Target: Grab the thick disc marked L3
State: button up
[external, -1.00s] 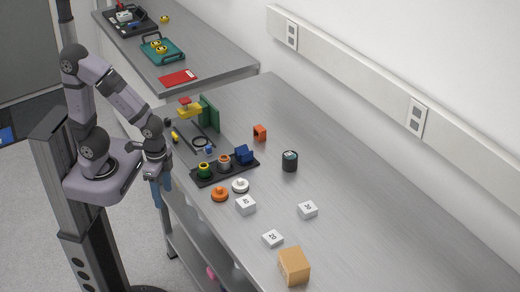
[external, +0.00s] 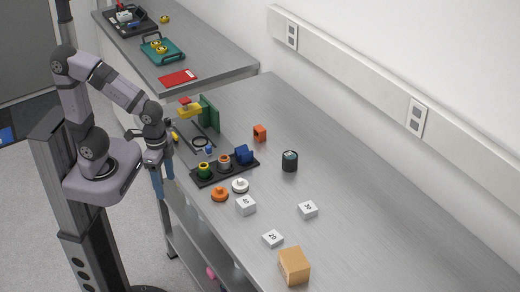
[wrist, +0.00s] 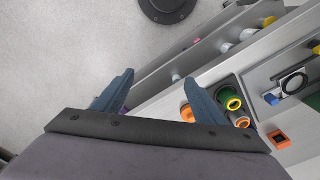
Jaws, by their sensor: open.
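I cannot read an L3 mark on any disc. In the wrist view, an orange piece (wrist: 187,114), probably the orange disc, is partly hidden behind the right finger. My gripper (external: 162,178) is open and empty, pointing down beyond the bench's left edge, left of the discs and clear of them. Its two blue fingers stand apart in the wrist view (wrist: 158,82).
The black holder (external: 196,181) carries green, copper-coloured and blue pieces. A yellow-and-green fixture (external: 209,112) stands behind the holder. The bench's right side is clear.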

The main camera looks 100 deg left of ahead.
jog(key=w+a+f+n+t+b, duration=0.1)
jog(key=w+a+f+t, duration=0.15)
jog(key=w, duration=0.65)
jog(key=n+t+y+b, duration=0.4)
jog(key=n+t+y, duration=0.2)
jog(key=t+y, duration=0.25)
send_over(273, 173)
jog(key=s+d, duration=0.1)
jog(key=s, duration=0.1)
notch_tip(273, 173, down, 2)
jog(key=shift+f+t, duration=0.1)
jog(key=shift+t, duration=0.2)
jog(key=shift+f, duration=0.3)
jog(key=shift+x, duration=1.05)
jog(key=shift+w+p, duration=0.1)
jog(key=shift+p, duration=0.25)
